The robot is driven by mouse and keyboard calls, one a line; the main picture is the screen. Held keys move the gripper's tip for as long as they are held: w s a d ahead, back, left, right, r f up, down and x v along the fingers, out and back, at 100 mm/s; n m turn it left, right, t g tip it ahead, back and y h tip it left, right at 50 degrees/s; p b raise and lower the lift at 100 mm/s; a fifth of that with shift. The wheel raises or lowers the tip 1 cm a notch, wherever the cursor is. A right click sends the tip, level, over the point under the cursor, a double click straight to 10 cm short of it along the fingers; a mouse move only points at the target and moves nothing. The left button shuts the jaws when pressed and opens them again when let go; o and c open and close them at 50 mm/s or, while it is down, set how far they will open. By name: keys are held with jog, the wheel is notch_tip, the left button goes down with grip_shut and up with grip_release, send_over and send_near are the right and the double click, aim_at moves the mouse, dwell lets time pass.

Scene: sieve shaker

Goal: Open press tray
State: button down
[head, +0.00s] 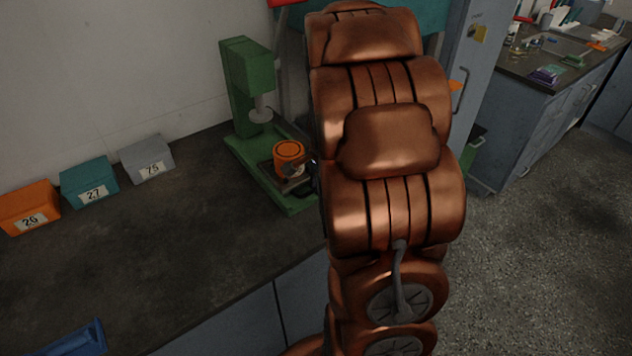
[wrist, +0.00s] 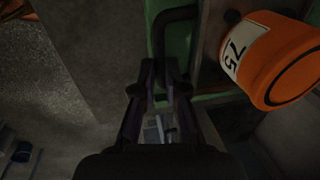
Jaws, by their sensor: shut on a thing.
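The green press (head: 240,85) stands on the bench against the wall in the head view. Its dark tray (head: 293,184) is low at the front of the press, with an orange cup (head: 289,151) on it. In the wrist view the dark curved tray handle (wrist: 158,35) runs down between my fingertips. My gripper (wrist: 163,75) is shut on this handle. The orange cup also shows in the wrist view (wrist: 276,62), with a label that seems to read 75. In the head view my arm hides most of my gripper and the handle.
Orange (head: 30,205), teal (head: 88,182) and grey (head: 146,158) numbered boxes stand along the wall on the dark bench (head: 150,250). A blue tray (head: 78,342) is at the lower left. A grey cabinet (head: 480,95) stands right of my arm. The floor at right is clear.

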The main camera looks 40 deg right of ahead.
jog(key=c, duration=1.2)
grip_release()
notch_tip(320, 180, up, 12)
jog(key=s, duration=0.2)
jog(key=shift+s, duration=0.15)
jog(key=shift+a+f, duration=0.1)
jog(key=shift+f, duration=0.05)
jog(key=s+a+r+n+g+p, duration=0.1)
jog(key=s+a+n, duration=0.3)
jog(key=a, duration=0.4)
jog(key=s+a+r+n+g+p, duration=0.1)
jog(key=s+a+n, duration=0.2)
jog(key=a+n, duration=0.3)
jog(key=s+a+n+g+p, duration=0.1)
jog(key=s+a+n, duration=0.3)
jog(key=s, duration=0.3)
jog(key=s+a+f+n+g+p, duration=0.1)
jog(key=s+a+n, duration=0.4)
jog(key=s, duration=0.2)
jog(key=shift+a, duration=0.35)
